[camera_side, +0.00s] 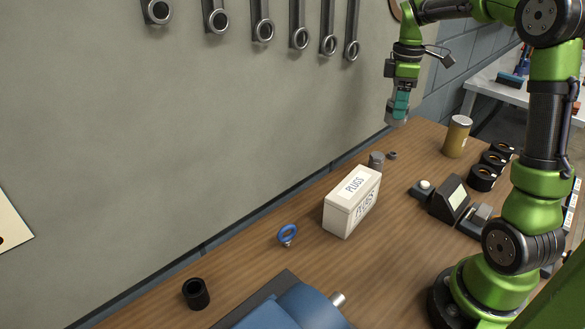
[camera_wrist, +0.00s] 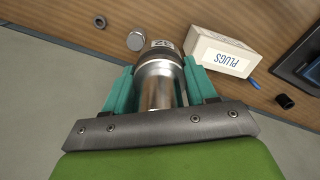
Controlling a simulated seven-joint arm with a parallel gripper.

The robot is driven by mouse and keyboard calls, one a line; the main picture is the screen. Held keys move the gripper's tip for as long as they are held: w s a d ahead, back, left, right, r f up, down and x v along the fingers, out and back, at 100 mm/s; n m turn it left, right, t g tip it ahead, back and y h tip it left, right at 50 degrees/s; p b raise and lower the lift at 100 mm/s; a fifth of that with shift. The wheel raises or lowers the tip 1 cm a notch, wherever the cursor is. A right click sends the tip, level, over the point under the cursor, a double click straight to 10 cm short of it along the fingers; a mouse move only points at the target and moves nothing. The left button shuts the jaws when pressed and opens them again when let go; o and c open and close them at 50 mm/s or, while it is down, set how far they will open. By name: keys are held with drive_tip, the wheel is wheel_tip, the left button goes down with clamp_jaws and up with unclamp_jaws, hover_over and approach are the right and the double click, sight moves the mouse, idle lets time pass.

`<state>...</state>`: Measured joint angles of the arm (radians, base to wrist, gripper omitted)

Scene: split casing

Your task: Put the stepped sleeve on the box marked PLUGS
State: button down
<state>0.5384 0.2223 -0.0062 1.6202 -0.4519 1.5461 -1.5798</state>
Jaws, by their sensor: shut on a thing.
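The stepped sleeve (camera_wrist: 160,84) is a shiny metal cylinder with a darker, narrower far end. It sits between the teal fingers of my gripper (camera_wrist: 160,91), which is shut on it. In the side view my gripper (camera_side: 399,106) is high above the far part of the bench, with the sleeve's grey end (camera_side: 396,120) just showing below the fingers. The white box marked PLUGS (camera_side: 341,218) stands on the bench, lower and to the left of my gripper. In the wrist view the box (camera_wrist: 207,50) is to the right of the sleeve, apart from it. Its top looks clear.
A grey cylinder (camera_side: 376,160) and a small dark ring (camera_side: 392,155) are behind the box. A tan can (camera_side: 457,138) and black rings (camera_side: 482,181) stand to the right. A blue eyebolt (camera_side: 287,233), a black cup (camera_side: 196,294) and a blue casing (camera_side: 298,308) are nearer the camera.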

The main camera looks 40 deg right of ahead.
drive_tip(key=s+a+f+n, duration=0.1)
drive_tip(key=s+a+n, duration=0.2)
drive_tip(key=s+a, duration=0.4)
drive_tip(key=s+a+n, duration=0.2)
drive_tip(key=s+a, duration=0.3)
drive_tip(key=a, duration=0.4)
drive_tip(key=n, duration=0.1)
hover_over(355, 185)
wheel_tip(355, 185, down, 5)
drive_tip(key=shift+f, duration=0.15)
drive_tip(key=shift+w+f, duration=0.1)
drive_tip(key=shift+f, duration=1.65)
drive_tip(key=shift+f, duration=0.15)
drive_tip(key=shift+c, duration=1.7)
unclamp_jaws()
drive_tip(key=shift+f, duration=0.1)
